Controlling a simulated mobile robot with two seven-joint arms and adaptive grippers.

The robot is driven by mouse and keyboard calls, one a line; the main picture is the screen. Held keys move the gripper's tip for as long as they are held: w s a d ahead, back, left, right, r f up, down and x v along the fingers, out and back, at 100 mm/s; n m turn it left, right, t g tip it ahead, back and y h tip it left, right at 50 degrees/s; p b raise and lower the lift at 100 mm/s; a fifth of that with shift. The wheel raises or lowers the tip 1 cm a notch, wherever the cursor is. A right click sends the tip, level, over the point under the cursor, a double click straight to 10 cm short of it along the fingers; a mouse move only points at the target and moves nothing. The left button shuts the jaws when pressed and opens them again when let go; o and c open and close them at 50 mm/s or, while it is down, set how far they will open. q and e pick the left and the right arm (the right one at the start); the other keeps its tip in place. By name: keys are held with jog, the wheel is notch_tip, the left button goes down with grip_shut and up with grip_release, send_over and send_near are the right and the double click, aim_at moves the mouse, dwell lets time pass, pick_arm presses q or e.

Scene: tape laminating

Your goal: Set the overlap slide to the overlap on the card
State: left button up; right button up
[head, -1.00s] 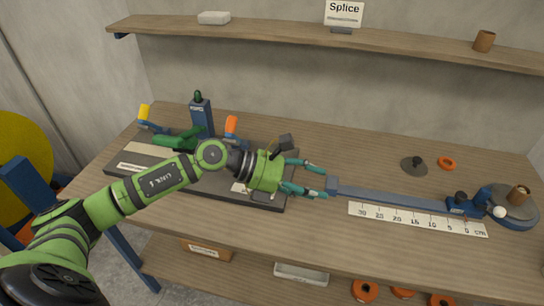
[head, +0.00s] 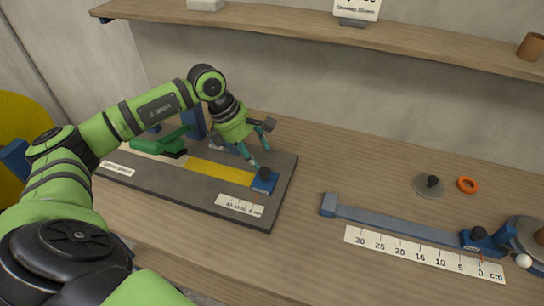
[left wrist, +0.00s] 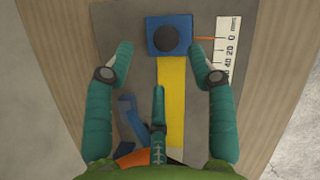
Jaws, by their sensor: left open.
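The overlap slide (head: 264,181) is a blue block with a dark round knob at the right end of a yellow strip (head: 218,172). It also shows in the left wrist view (left wrist: 168,36), where its orange pointer lies by the 0 of a white scale (left wrist: 229,50). My left gripper (head: 261,146) is open above the slide. In the left wrist view its two outer fingertips (left wrist: 160,47) lie either side of the slide's near edge, with nothing held. The card (head: 357,9) stands on the shelf, cut off at the top; its overlap line is too small to read surely. My right gripper is not in view.
The slide sits on a dark base board (head: 180,192) with a green lever (head: 172,142). A blue rail (head: 395,221) with a centimetre scale (head: 420,253) lies to the right. An orange ring (head: 467,185) and a grey knobbed disc (head: 429,185) lie behind it.

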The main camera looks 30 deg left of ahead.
aim_at(261, 170)
pick_arm(q)
jog(key=p+x, duration=0.1)
jog(key=x, duration=0.1)
jog(key=s+p+x, duration=0.1)
jog(key=x, duration=0.1)
jog(key=shift+d+f, duration=0.15)
jog(key=shift+d, duration=0.1)
jog(key=shift+x, duration=0.9)
jog(key=shift+w+f, duration=0.15)
jog(key=shift+w, duration=0.05)
jog(key=shift+a, duration=0.1)
jog(key=c, duration=1)
grip_shut()
jog(key=shift+a, duration=0.1)
jog(key=shift+a+f+b, duration=0.15)
jog(key=shift+a+b, duration=0.2)
jog(key=shift+b, duration=0.1)
jog(key=shift+s+a+b, duration=0.15)
jog(key=shift+a+b, duration=0.2)
jog(key=shift+a, duration=0.15)
jog(key=shift+r, duration=0.25)
jog(key=o, duration=1)
grip_release()
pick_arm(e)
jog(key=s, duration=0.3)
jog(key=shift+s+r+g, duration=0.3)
